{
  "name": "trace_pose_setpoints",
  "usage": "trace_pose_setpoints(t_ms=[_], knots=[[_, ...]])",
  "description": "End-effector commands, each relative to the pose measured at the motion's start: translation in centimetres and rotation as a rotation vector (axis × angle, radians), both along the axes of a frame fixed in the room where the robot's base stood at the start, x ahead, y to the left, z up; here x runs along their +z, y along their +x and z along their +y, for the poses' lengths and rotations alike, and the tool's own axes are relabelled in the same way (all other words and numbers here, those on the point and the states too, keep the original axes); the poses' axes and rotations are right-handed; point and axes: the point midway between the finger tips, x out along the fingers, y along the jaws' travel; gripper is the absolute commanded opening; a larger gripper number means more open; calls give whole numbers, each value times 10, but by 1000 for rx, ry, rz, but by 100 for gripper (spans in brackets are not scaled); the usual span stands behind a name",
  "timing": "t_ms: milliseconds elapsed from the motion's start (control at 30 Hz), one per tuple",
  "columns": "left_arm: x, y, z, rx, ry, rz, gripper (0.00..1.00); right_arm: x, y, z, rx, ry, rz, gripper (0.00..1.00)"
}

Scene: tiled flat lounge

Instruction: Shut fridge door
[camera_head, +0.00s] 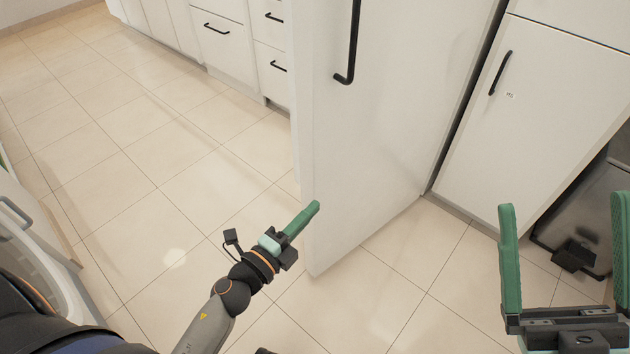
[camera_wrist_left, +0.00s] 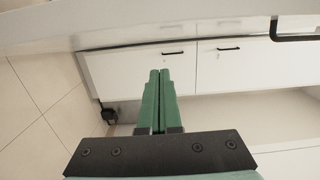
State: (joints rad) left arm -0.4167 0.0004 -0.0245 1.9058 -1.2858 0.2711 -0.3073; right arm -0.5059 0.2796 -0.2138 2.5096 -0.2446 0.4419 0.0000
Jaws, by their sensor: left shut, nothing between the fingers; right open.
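The white fridge door (camera_head: 385,140) stands open in the head view, swung out from the cabinet front on the right, with a dark gap along its far right edge. A black handle (camera_head: 349,45) is on its face. My left gripper (camera_head: 312,210) is shut and empty, its green fingers close to the door's lower left edge; I cannot tell if they touch. In the left wrist view, my left gripper's fingers (camera_wrist_left: 159,80) are together with nothing between them. My right gripper (camera_head: 562,235) is open and empty at the lower right, apart from the door.
A white cabinet (camera_head: 545,110) with a black handle stands right of the door. A dark appliance (camera_head: 575,220) is behind my right gripper. White drawers (camera_head: 228,45) line the back. A white appliance (camera_head: 25,235) is at the left. The tiled floor (camera_head: 130,150) between is clear.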

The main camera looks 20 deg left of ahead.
Motion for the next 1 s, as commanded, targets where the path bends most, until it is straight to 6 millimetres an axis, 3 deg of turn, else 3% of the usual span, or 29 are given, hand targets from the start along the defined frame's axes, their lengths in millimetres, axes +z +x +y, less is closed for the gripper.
trace_pose_setpoints(t_ms=[333, 600, 1000], knots=[[2, 63, -19, -1, -1, -4, 0, 4, 0, -1, -6, -1, -5, 100], [0, 78, 13, 0, 0, -1, 0, 0, 0, -1, -5, 4, -2, 100], [1, 80, 17, -1, -2, 0, 0, 0, 1, -1, -4, 4, 1, 100]])
